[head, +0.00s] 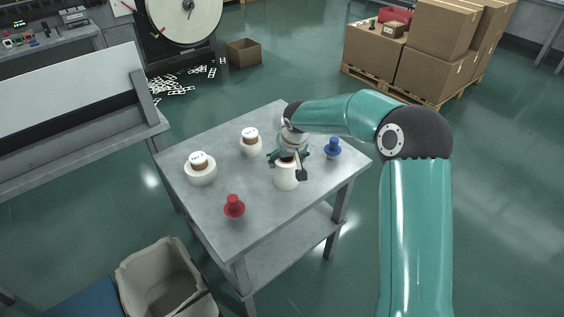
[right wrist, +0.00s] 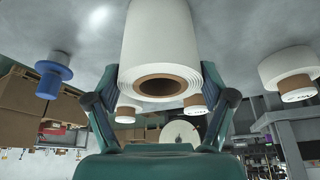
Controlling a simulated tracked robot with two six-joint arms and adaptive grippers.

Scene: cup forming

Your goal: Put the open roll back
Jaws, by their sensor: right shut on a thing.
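My right gripper (head: 287,158) is over the grey table (head: 262,222), right of its middle. It is shut on a white roll (head: 286,177). In the right wrist view the roll (right wrist: 160,45) is large, with its fingers on both sides and its brown core showing an open hole toward the camera. The roll looks upright; whether its underside touches the tabletop I cannot tell. My left gripper is not in view.
A blue spool-shaped piece (head: 333,148) stands to the right of my gripper, close by. A red one (head: 234,206) stands near the front edge. A grey bin (head: 160,280) is on the floor at front left. Bare tabletop lies between the left roll and my gripper.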

